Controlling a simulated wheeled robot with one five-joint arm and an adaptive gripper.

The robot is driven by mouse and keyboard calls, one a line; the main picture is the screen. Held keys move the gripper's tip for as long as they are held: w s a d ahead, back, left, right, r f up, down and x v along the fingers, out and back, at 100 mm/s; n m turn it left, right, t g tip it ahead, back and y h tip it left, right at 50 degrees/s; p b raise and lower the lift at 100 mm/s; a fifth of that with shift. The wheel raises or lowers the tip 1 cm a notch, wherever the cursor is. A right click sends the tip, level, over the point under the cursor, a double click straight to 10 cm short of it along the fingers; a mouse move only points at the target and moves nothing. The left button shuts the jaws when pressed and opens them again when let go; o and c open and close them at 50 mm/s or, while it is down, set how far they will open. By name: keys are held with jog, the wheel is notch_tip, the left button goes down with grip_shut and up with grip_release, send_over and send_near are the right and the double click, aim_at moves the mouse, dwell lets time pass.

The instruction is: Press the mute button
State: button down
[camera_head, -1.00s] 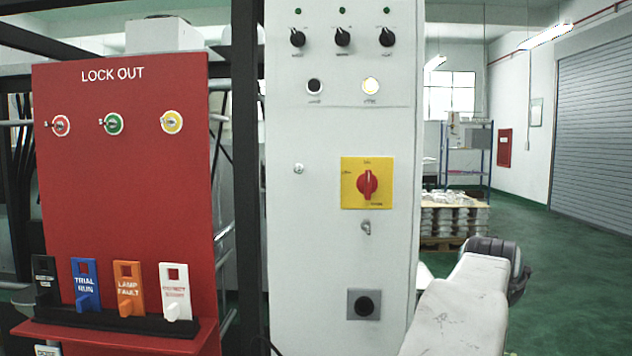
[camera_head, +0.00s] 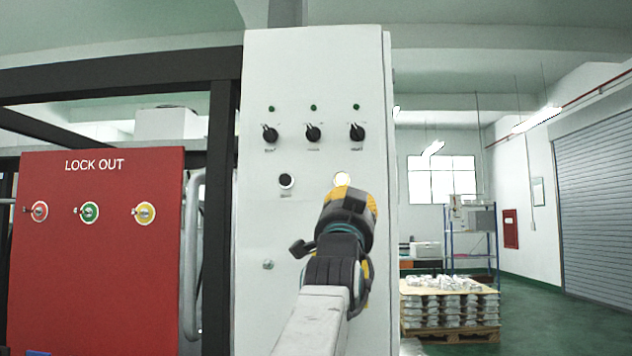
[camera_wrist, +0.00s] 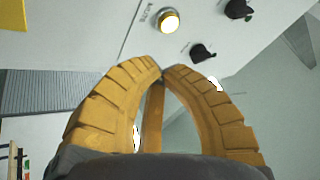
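The white panel (camera_head: 262,235) carries a black button (camera_head: 286,181) and a lit, pale yellow button (camera_head: 342,179) side by side below three knobs. In the wrist view the lit button (camera_wrist: 168,20) is beyond and above the yellow fingertips (camera_wrist: 162,71). The fingertips meet with nothing between them. They look apart from the button.
Three black knobs (camera_head: 313,133) with small green lamps sit above the buttons. The red lock out board (camera_head: 100,270) stands at left beside a dark frame (camera_head: 219,200). A pallet of castings (camera_head: 450,310) is at right behind the panel. Green floor is open at far right.

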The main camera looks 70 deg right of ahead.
aim_at(342, 179)
jog(key=a+r+m+h, duration=0.3)
jog(key=a+r+m, duration=0.1)
jog(key=r+m, duration=0.1)
jog(key=shift+s+r+m, duration=0.15)
jog(key=shift+m, duration=0.15)
jog(key=shift+d, duration=0.15)
jog(key=shift+t, duration=0.7)
jog(key=shift+w+d+p, duration=0.45)
jog(key=shift+d+p, duration=0.5)
jog(key=shift+d, duration=0.4)
jog(key=shift+w+d+p, duration=0.45)
jog(key=shift+d+p, duration=0.45)
jog(key=shift+d, duration=0.4)
jog(key=shift+w+d+p, duration=0.45)
jog(key=shift+d+p, duration=0.5)
jog(key=shift+d, duration=0.4)
jog(key=shift+d, duration=0.15)
